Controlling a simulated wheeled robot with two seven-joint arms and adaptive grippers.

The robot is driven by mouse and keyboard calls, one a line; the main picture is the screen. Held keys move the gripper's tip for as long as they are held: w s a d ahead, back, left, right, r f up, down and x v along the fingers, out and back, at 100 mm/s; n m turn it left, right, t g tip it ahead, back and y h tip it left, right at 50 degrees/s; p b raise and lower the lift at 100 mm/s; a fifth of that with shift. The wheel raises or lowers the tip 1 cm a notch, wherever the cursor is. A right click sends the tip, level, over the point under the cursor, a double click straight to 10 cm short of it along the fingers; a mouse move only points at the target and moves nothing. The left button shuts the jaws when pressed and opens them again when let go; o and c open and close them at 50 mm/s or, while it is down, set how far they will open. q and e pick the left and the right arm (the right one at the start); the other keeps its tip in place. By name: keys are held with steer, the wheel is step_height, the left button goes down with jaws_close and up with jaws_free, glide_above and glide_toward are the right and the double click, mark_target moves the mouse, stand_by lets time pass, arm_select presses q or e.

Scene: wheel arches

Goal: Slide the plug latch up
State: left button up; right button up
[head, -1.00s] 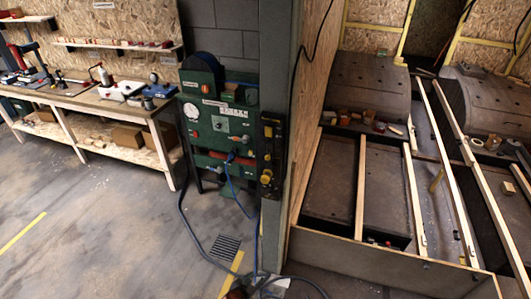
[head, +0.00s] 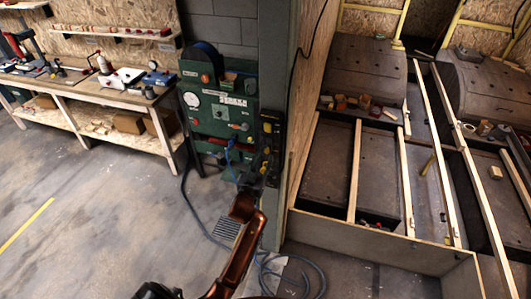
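A narrow dark panel (head: 271,135) with small yellow parts (head: 267,128) is fixed to the grey post, just right of the green machine. The plug latch is too small to make out on it. My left arm comes up from the bottom edge, copper-coloured. Its dark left gripper (head: 256,172) is at the lower part of the panel and covers some of it. I cannot tell whether it touches the panel, or whether its fingers are open or shut. My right gripper is not in view.
The green machine (head: 222,112) with gauge and blue cable stands left of the post. A workbench (head: 85,88) with tools is at the left. Cables lie on the floor by the post (head: 271,235). Right of the post is a wood-framed floor with arches (head: 365,70). The left floor is clear.

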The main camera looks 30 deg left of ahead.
mark_target(266, 152)
arm_select(q)
steer(key=shift+x, duration=1.85)
steer(key=shift+c, duration=0.6)
jaws_close()
